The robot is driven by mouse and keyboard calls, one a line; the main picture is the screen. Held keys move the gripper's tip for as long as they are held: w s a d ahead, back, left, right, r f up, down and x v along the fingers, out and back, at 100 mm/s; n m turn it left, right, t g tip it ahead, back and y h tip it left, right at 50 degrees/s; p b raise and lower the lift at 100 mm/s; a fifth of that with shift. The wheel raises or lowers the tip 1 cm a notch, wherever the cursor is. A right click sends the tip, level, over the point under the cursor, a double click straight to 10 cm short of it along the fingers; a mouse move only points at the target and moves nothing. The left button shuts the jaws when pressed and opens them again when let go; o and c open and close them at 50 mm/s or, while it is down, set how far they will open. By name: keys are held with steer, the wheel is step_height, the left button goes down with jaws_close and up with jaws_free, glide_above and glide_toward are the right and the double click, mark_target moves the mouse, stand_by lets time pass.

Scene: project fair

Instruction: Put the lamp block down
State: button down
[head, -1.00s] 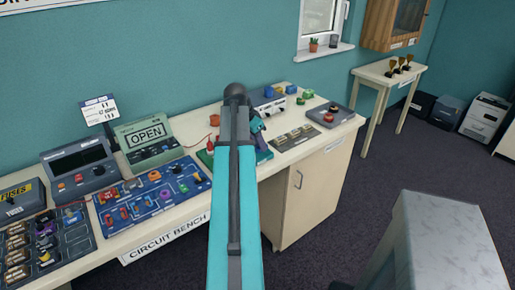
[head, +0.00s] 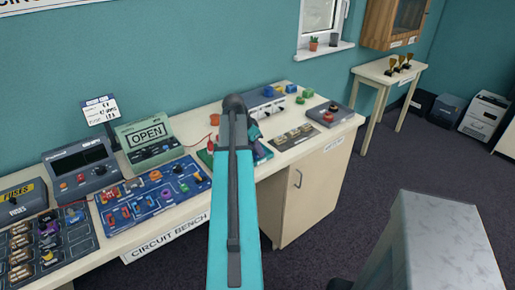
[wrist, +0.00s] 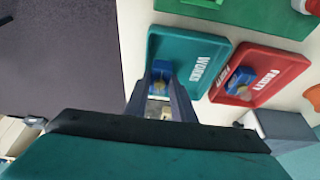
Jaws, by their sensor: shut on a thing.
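In the wrist view my gripper (wrist: 162,78) is shut on a blue lamp block (wrist: 162,69) with a yellowish part, mostly hidden between the fingers. The block is over the teal tray (wrist: 187,40) lettered "WORKS"; I cannot tell whether it touches the tray floor. Beside it on the right is a red tray (wrist: 286,64) lettered "FAULTY". Another blue block (wrist: 239,79) with a yellowish part sits in the red tray. In the head view my own arm hides the gripper and most of the trays.
The bench (head: 180,228) holds a blue circuit board (head: 152,193), a green meter reading OPEN (head: 148,139), and a dark panel of parts (head: 292,138). A grey box (wrist: 279,135) stands close to the trays. A grey stand (head: 445,240) is at the lower right.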

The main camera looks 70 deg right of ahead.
steer(key=shift+a+f, duration=0.25)
steer(key=shift+f, duration=0.35)
steer(key=c, duration=1.5)
jaws_free()
steer(key=shift+s+f+b, duration=0.1)
steer(key=shift+f+b, duration=0.05)
steer(key=shift+b, duration=0.15)
steer(key=shift+d+r, duration=0.1)
steer(key=shift+r, duration=0.6)
steer(key=b+v, duration=0.1)
steer(key=v, duration=1.1)
steer(key=shift+d+r, duration=0.15)
steer(key=shift+s, duration=0.1)
